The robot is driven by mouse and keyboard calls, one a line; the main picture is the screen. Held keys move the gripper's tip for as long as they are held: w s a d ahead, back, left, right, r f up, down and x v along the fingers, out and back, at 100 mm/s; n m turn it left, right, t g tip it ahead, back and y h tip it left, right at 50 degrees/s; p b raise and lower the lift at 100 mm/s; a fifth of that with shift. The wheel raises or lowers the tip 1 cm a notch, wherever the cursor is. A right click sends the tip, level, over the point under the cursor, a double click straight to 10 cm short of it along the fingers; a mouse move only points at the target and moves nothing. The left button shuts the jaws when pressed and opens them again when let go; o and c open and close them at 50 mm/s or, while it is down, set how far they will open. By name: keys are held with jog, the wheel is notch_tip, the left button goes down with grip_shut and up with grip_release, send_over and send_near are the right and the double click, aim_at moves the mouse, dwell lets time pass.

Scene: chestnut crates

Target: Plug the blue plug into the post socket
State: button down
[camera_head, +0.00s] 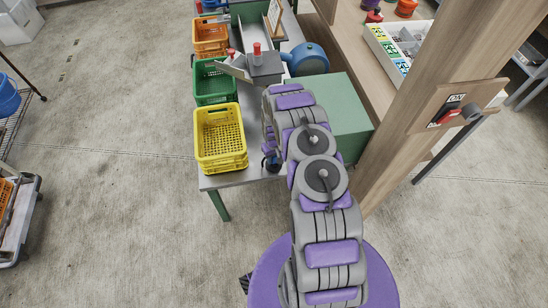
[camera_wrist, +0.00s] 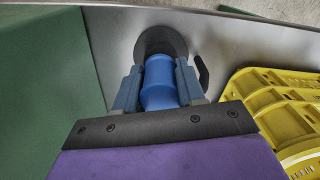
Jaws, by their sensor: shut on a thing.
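The blue plug (camera_wrist: 160,82) stands between the two blue-grey fingers of my gripper (camera_wrist: 158,78) in the wrist view. The fingers are shut on its sides. A dark round piece (camera_wrist: 153,40) is at the plug's far end, over the metal table top; I cannot tell if it is part of the plug or a holder. In the head view my gripper (camera_head: 271,150) is low at the table's front edge, right of the yellow crate. The wooden post (camera_head: 440,75) at the right carries a panel with a red switch and a grey round fitting (camera_head: 471,111), possibly the socket.
A yellow crate (camera_head: 220,160), a green crate (camera_head: 214,98) and an orange crate (camera_head: 210,52) line the table's left side. A green box (camera_head: 345,130) stands close right of my arm. A blue round-ended machine (camera_head: 306,60) is behind. The floor in front is clear.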

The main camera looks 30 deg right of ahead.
jog(key=shift+r, duration=0.1)
jog(key=shift+r+p, duration=0.85)
jog(key=shift+r, duration=0.9)
